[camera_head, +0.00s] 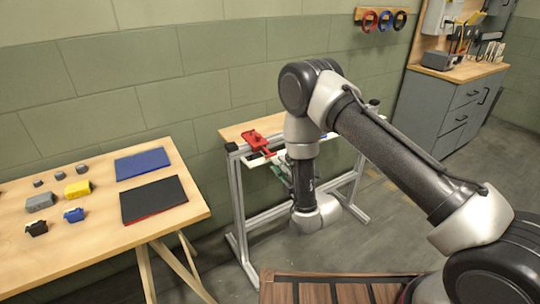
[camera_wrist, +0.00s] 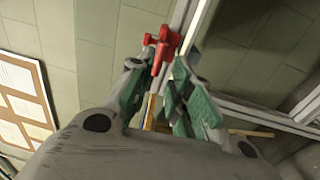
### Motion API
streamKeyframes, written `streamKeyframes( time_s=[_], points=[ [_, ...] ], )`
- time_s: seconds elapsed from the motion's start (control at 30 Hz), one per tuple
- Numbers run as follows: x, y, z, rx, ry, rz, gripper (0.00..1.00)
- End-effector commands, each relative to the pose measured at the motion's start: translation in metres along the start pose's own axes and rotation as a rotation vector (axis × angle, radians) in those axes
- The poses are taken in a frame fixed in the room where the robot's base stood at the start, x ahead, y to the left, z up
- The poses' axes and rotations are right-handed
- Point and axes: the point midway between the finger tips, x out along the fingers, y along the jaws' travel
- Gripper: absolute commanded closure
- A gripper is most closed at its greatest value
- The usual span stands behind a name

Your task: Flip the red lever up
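A red lever (camera_wrist: 163,44) shows in the wrist view just beyond and between my fingertips. It has a wider head and a narrow stem that runs down between the green fingers. My gripper (camera_wrist: 158,68) has its fingers apart, one on each side of the stem; whether either touches it is hard to tell. In the head view a red fixture (camera_head: 258,142) sits on the narrow stand. My gripper (camera_head: 279,168) is at the stand's front edge there, mostly hidden behind my arm. Which part of the red fixture is the lever is unclear in that view.
The stand (camera_head: 238,195) has a metal frame and a wooden top (camera_head: 236,131) against the green block wall. A wooden table (camera_head: 110,240) with small blocks and two mats is at the left. A grey cabinet (camera_head: 440,105) stands at the back right. Open floor lies between.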

Motion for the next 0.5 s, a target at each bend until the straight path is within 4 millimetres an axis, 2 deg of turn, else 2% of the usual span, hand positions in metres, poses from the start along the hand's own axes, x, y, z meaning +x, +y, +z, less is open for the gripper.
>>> streamKeyframes(
  time_s=[0.3, 0.5],
  points=[
    [0.052, 0.002, 0.001, 0.001, -0.001, 0.004, 0.8],
    [0.07, 0.001, 0.001, 0.002, -0.001, 0.002, 0.8]
  ],
)
